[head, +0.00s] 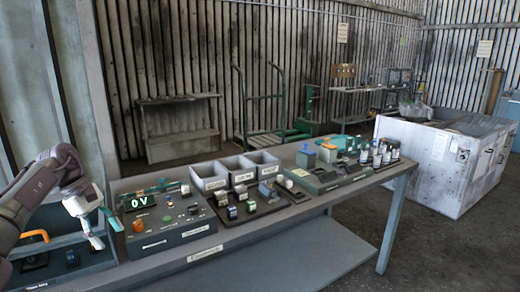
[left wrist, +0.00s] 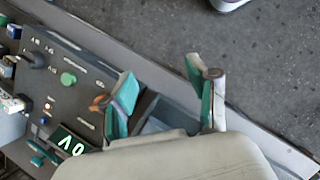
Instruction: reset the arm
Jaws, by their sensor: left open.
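My left gripper (head: 104,231) is over the left end of the workbench (head: 262,231), just left of the control box (head: 168,222) with a green "0V" display. It points downward. In the left wrist view my left gripper (left wrist: 165,98) shows its two teal-padded fingers spread apart with nothing between them. Part of the control box (left wrist: 68,82) shows left of the fingers there, with a green button and a display. A dark tray or box lies behind the fingers; its contents are partly hidden. My right gripper is in neither view.
Small parts and a rack of several bottles (head: 378,156) lie further right. An orange handle (head: 34,235) is at the far left. A white crate (head: 430,160) stands beyond the bench; the floor between is clear.

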